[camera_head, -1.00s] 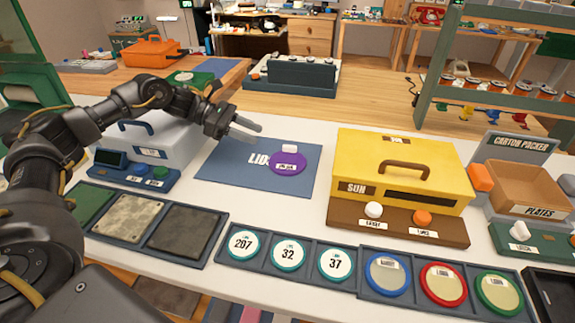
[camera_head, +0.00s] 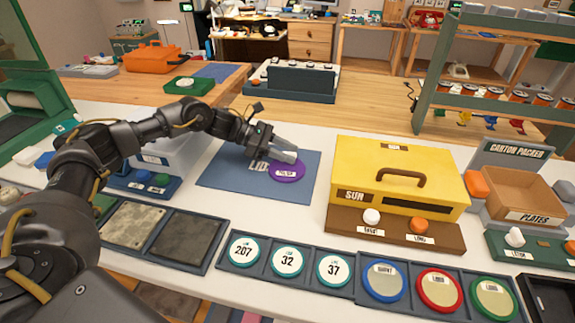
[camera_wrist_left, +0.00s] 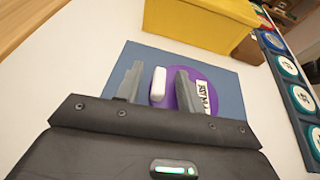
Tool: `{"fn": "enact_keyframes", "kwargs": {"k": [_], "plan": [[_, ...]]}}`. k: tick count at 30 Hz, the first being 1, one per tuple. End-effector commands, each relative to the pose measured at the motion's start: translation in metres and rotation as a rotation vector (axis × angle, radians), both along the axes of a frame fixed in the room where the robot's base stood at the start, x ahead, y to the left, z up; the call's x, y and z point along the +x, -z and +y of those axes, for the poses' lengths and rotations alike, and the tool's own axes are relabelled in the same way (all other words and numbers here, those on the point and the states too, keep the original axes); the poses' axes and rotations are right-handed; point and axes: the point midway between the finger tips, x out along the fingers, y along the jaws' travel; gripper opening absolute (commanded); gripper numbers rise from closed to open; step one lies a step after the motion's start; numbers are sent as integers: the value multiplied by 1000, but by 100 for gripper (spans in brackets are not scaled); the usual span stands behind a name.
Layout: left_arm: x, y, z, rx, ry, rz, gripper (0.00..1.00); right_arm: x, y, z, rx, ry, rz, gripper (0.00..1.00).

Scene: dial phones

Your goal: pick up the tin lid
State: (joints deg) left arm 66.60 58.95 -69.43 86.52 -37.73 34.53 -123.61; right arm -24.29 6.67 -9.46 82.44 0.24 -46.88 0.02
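The tin lid (camera_head: 286,176) is a purple disc with a pale label, lying flat on a blue mat (camera_head: 225,178) marked LID. In the left wrist view the lid (camera_wrist_left: 209,79) shows its white knob (camera_wrist_left: 158,84) between the two grey fingers. My left gripper (camera_head: 291,156) is over the lid. Its fingers (camera_wrist_left: 160,72) are apart, one on each side of the knob, and some gap shows beside it. My right gripper is not in view.
A yellow box (camera_head: 395,165) with a brown handle stands right of the mat. A tray with round labelled discs (camera_head: 288,262) runs along the front. A grey box (camera_head: 170,155) is at left, partly behind my left arm. White table shows around the mat.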

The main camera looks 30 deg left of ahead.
Motion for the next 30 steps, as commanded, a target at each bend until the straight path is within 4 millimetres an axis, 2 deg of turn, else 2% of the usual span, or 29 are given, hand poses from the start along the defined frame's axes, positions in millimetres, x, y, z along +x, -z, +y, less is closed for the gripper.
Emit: {"fn": "enact_keyframes", "kwargs": {"k": [7, 16, 26, 30], "plan": [[1, 1, -2, 0, -1, 0, 38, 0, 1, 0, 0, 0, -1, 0], [1, 1, -2, 0, -1, 0, 0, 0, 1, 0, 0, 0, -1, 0], [1, 0, -2, -1, -1, -2, 0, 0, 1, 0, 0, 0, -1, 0], [1, -8, -2, -1, -1, -4, 0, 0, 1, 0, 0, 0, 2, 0]]}}
